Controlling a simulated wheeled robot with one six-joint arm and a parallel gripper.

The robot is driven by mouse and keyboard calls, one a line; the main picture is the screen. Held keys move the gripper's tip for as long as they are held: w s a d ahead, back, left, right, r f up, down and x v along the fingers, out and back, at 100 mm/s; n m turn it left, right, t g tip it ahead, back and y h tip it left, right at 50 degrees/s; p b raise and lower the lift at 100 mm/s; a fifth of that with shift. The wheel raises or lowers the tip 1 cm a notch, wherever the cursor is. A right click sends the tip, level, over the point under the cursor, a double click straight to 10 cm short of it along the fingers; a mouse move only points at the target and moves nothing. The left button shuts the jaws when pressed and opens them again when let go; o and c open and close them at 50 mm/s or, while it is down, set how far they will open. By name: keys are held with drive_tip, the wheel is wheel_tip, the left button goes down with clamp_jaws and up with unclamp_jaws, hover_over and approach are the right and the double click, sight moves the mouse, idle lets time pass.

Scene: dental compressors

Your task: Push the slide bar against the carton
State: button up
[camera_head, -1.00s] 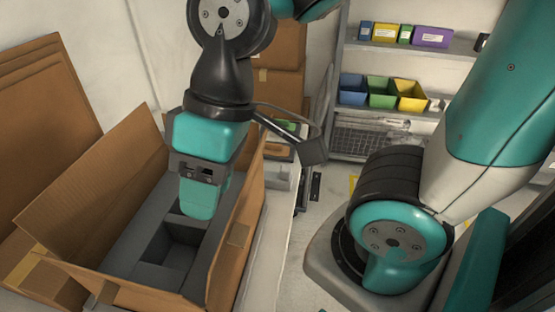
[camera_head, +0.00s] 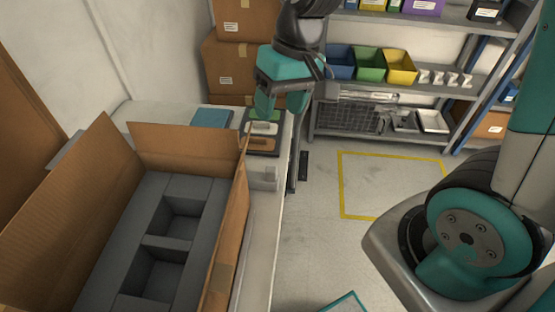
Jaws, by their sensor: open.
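The open brown carton (camera_head: 228,245) stands on the white bench at the lower left, its flaps spread. It holds a grey foam insert (camera_head: 120,245) with two empty square recesses. A pale grey block (camera_head: 263,177) sits on the bench just right of the carton's far right corner; it may be the slide bar, but I cannot tell for certain. The carton's wall may hide part of it. My gripper (camera_head: 281,102) is beyond the carton over the far end of the bench, fingers pointing down, apart and with nothing visibly held between them.
A dark tray (camera_head: 246,142) with several coloured items lies below my gripper, beside a blue flat item (camera_head: 212,118). Brown boxes (camera_head: 231,68) are stacked behind. A shelf (camera_head: 420,88) with coloured bins stands at the back. The floor with a yellow outline (camera_head: 342,188) is clear.

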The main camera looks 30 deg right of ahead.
sight(271, 169)
drive_tip(key=w+d+f+m+g, duration=0.1)
drive_tip(key=w+d+f+m, duration=0.1)
drive_tip(key=w+f, duration=0.3)
drive_tip(key=w+d+f+m+g+p, duration=0.1)
drive_tip(key=w+d+f+m, duration=0.1)
drive_tip(key=w+f, duration=0.3)
drive_tip(key=w+d+f+m+g+p, duration=0.1)
drive_tip(key=w+f+m, duration=0.3)
drive_tip(key=f, duration=0.6)
drive_tip(key=shift+w+d+f+g, duration=0.2)
drive_tip(key=shift+d, duration=0.25)
drive_tip(key=shift+w+d+f+g, duration=0.2)
drive_tip(key=shift+d, duration=0.25)
drive_tip(key=shift+s+f, duration=0.1)
drive_tip(key=shift+f, duration=0.1)
drive_tip(key=s+a+p, duration=0.1)
drive_tip(key=s+a, duration=0.1)
drive_tip(key=s, duration=0.1)
drive_tip(key=s+a+p, duration=0.2)
drive_tip(key=s, duration=0.1)
drive_tip(key=s+a+p, duration=0.1)
drive_tip(key=s+a, duration=0.1)
drive_tip(key=s, duration=0.2)
drive_tip(key=shift+a+r+p, duration=0.1)
drive_tip(key=shift+a+p, duration=0.2)
drive_tip(key=shift+a+f+p, duration=0.1)
drive_tip(key=shift+f+p, duration=0.2)
drive_tip(key=shift+f, duration=0.4)
